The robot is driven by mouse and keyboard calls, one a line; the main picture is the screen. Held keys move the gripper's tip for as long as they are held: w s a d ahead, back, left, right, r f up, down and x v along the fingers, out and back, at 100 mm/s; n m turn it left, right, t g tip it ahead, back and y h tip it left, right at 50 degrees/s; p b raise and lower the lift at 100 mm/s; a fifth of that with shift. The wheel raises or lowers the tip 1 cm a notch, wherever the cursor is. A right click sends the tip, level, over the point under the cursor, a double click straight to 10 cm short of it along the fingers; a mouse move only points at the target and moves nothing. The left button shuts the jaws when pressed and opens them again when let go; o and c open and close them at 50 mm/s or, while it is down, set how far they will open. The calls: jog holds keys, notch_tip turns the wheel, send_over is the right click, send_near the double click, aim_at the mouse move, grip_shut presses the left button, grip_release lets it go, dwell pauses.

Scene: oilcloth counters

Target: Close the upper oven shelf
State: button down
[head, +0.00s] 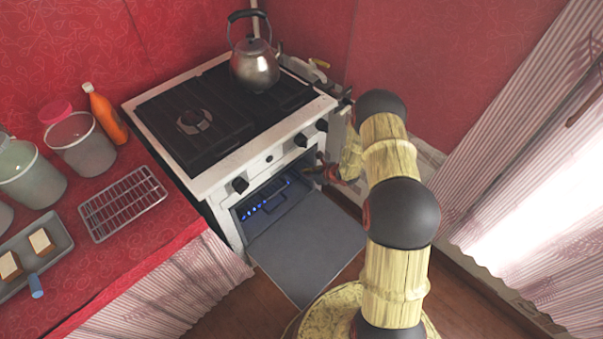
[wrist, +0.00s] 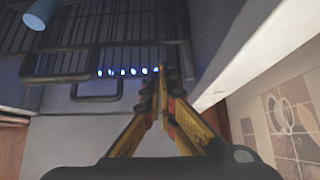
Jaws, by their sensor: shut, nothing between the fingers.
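The oven (head: 232,178) stands against the red wall, its door (head: 306,245) folded down and open. In the wrist view, a dark wire shelf (wrist: 60,72) with a looped front bar shows at the upper left. Another dark bar (wrist: 97,97) shows just below it; I cannot tell which shelf it belongs to. My gripper (wrist: 160,80) is shut and empty, its fingertips to the right of the shelf's front bar. Contact with the shelf cannot be made out. In the head view my gripper (head: 312,172) is at the right side of the oven opening, partly hidden.
A row of blue flames (wrist: 130,71) glows inside the oven. A kettle (head: 255,66) stands on the hob. The red counter (head: 175,220) at left carries a wire rack (head: 122,203), tubs and a bottle (head: 105,113). A pale panel (wrist: 250,62) borders my gripper's right.

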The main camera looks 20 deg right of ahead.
jog(key=p+v, duration=0.4)
jog(key=v, duration=0.6)
jog(key=shift+s, duration=0.2)
jog(key=shift+d, duration=0.1)
